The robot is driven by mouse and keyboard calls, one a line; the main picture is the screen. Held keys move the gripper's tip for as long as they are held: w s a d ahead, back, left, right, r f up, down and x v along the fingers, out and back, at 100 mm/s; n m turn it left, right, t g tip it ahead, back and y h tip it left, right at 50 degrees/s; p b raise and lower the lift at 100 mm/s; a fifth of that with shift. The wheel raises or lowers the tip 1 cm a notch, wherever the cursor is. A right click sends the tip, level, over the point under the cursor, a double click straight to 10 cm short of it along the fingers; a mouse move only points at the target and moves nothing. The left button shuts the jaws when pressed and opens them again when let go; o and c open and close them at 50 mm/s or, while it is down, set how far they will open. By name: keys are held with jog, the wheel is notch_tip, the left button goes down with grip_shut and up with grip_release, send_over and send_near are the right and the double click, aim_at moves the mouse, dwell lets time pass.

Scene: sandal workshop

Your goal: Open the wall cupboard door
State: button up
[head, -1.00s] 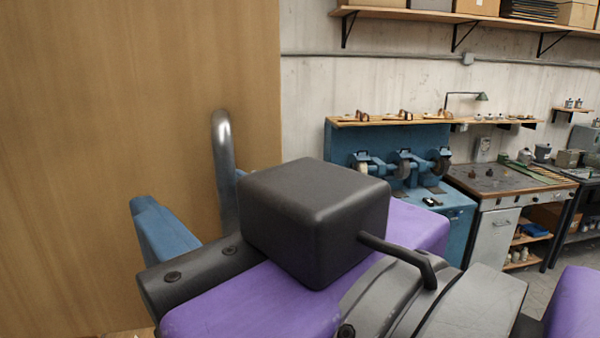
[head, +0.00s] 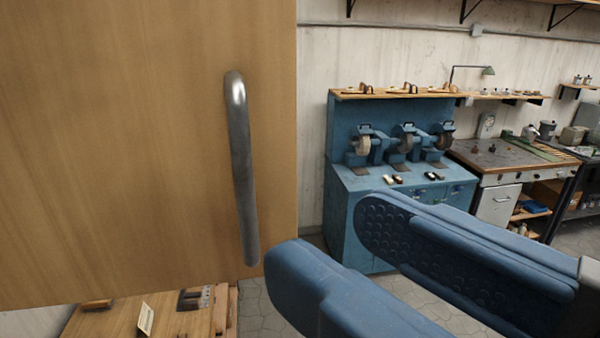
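The wall cupboard door (head: 130,150) is a large wooden panel that fills the left of the head view. Its metal bar handle (head: 241,165) runs upright near the door's right edge. My gripper (head: 325,240) has two blue fingers, spread apart with nothing between them. It is to the right of the handle and below its middle. The nearer fingertip is close to the handle's lower end, and I cannot tell if they touch.
A blue grinding machine (head: 345,215) stands against the back wall, with a shelf (head: 400,94) above it. A workbench (head: 500,158) is at the right. Below the door is a wooden bench (head: 110,318) with small items. Tiled floor shows between.

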jog(key=v, duration=0.8)
jog(key=shift+s, duration=0.15)
jog(key=w+a+f+m+g+h+b, duration=0.1)
jog(key=w+f+m+g+h, duration=0.3)
jog(key=f, duration=0.6)
jog(key=w+f+n+g+h, duration=0.1)
jog(key=w+f+h, duration=0.1)
jog(key=w+f, duration=0.6)
jog(key=w+a+f+m+g+h+b, duration=0.1)
jog(key=w+f+m+g+h, duration=0.2)
jog(key=f, duration=0.8)
jog(key=s+d+f+m+g+h+b, duration=0.1)
jog(key=s+d+f+g, duration=0.1)
jog(key=f, duration=0.7)
jog(key=s+d+f+m+g+h, duration=0.1)
jog(key=d+f+g, duration=0.4)
jog(key=f, duration=0.5)
jog(key=shift+s+d+h+b, duration=0.4)
jog(key=shift+s+h, duration=0.1)
jog(key=shift+s, duration=0.2)
jog(key=shift+a, duration=0.15)
jog(key=shift+a, duration=0.15)
